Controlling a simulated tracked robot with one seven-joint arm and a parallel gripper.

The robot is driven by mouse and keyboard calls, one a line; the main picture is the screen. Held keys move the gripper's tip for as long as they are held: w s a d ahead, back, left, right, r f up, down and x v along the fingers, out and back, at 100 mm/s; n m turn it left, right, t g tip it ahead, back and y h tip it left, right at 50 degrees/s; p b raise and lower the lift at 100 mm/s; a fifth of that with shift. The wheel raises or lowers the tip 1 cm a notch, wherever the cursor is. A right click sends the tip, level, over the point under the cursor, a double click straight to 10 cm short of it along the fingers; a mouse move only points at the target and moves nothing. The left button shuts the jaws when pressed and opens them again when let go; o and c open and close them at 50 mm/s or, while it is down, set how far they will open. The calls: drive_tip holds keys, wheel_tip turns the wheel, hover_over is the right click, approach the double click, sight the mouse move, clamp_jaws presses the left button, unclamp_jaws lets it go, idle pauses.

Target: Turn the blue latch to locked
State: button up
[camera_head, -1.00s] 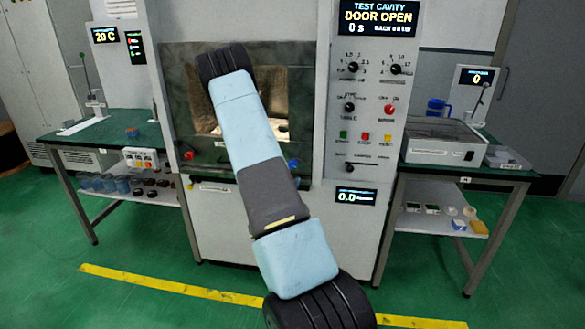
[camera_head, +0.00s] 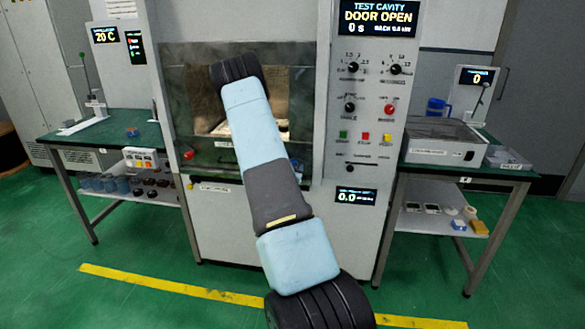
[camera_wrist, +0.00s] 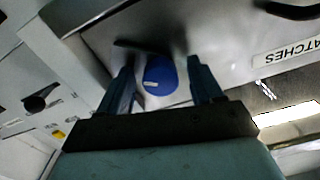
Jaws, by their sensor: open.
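The blue latch (camera_wrist: 159,76) is a round blue knob with a small white mark, set on a grey metal panel in the wrist view. My gripper (camera_wrist: 160,64) is open, with one dark finger on each side of the latch. I cannot tell whether either finger touches it. In the head view my arm crosses the front of the microwave generator (camera_head: 230,215) and hides my gripper. The latch is not clearly visible there.
The display (camera_head: 378,17) reads "DOOR OPEN". A red knob (camera_head: 188,155) sits at the panel's left. A control panel (camera_head: 370,110) with knobs and buttons stands right of the cavity. Green-topped benches (camera_head: 100,125) flank the machine. A label (camera_wrist: 288,46) shows upside down beside the latch.

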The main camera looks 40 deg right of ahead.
drive_tip(key=c, duration=1)
drive_tip(key=shift+c, duration=0.2)
drive_tip(key=shift+a+n, duration=0.1)
drive_tip(key=shift+n, duration=0.2)
drive_tip(key=n, duration=0.5)
drive_tip(key=shift+n, duration=0.3)
drive_tip(key=n, duration=0.5)
drive_tip(key=shift+f+n, duration=0.1)
drive_tip(key=shift+n, duration=0.2)
